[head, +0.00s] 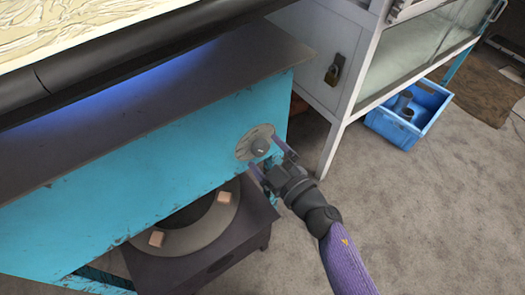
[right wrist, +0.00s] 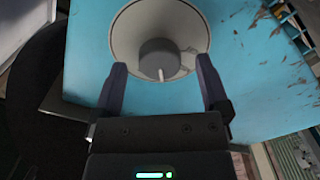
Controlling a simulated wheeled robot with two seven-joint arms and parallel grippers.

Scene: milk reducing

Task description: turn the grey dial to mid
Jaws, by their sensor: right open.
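The grey dial (head: 260,147) sits on a round pale plate (head: 246,142) on the blue side panel (head: 170,165) of the machine. In the right wrist view the dial (right wrist: 159,60) has a small white pointer mark at its lower edge, facing my gripper. Any marks on the plate are too small to read. My right gripper (head: 268,157) is open in front of the dial. In the right wrist view its fingers (right wrist: 161,72) stand at the lower left and lower right of the dial, with gaps on both sides. My left gripper is not in view.
A burner-like ring with small pinkish blocks (head: 156,239) sits on a dark stand (head: 225,250) below the panel. A white cabinet with a padlock (head: 333,73) stands to the right. A blue crate (head: 420,112) lies on the carpet. Carpet at the lower right is clear.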

